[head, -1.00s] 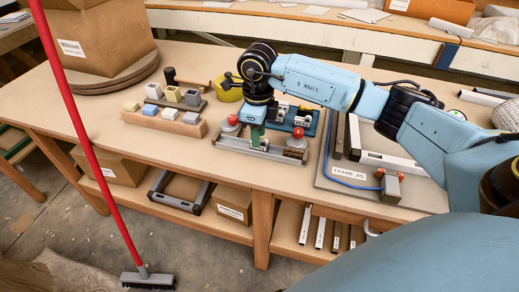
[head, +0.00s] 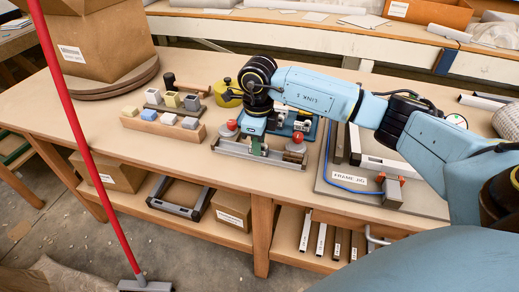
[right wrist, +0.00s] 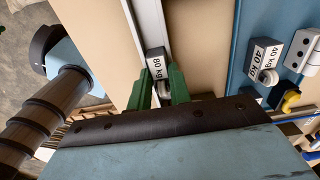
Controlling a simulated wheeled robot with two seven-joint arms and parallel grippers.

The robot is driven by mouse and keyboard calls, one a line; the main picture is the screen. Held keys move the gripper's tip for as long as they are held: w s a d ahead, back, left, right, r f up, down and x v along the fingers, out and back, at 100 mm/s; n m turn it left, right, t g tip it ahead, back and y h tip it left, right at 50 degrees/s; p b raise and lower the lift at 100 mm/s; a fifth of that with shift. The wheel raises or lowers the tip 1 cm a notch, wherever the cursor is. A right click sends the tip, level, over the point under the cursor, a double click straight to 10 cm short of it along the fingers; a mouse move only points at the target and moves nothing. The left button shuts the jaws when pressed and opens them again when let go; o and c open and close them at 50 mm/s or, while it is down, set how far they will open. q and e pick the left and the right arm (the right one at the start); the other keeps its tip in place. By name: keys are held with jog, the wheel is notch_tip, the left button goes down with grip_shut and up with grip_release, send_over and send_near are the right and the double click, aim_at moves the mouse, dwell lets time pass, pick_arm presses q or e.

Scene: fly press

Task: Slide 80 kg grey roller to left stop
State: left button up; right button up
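In the right wrist view, the block labelled 80 kg (right wrist: 156,66) sits in a long pale rail (right wrist: 148,25), with a small grey roller end (right wrist: 163,89) below its label. My right gripper's green fingers (right wrist: 160,86) stand on either side of it, with a small gap visible. In the head view, my right gripper (head: 257,147) points down into the metal rail fixture (head: 262,158), between its two red knobs (head: 231,125). The roller is too small and covered to make out there. My left gripper is out of view.
A blue plate with a 40 kg block (right wrist: 264,58) lies beside the rail. A wooden block rack (head: 163,128) stands left of it. The frame jig (head: 348,203) lies to the right. A red broom handle (head: 85,140) crosses the left side.

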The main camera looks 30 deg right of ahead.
jog(key=shift+w+a, duration=0.1)
jog(key=shift+w, duration=0.05)
jog(key=shift+c, duration=0.4)
jog(key=shift+w+a+b, duration=0.3)
jog(key=shift+w+a, duration=0.4)
jog(key=shift+w, duration=0.05)
jog(key=shift+w+a, duration=0.1)
jog(key=shift+a, duration=0.05)
jog(key=shift+w+a+b, duration=0.35)
jog(key=shift+w+a, duration=0.3)
jog(key=shift+w, duration=0.15)
jog(key=shift+w+a, duration=0.1)
jog(key=shift+w, duration=0.05)
jog(key=shift+w+a+b, duration=0.35)
jog(key=shift+w+a, duration=0.35)
jog(key=shift+w, duration=0.1)
jog(key=shift+w, duration=0.1)
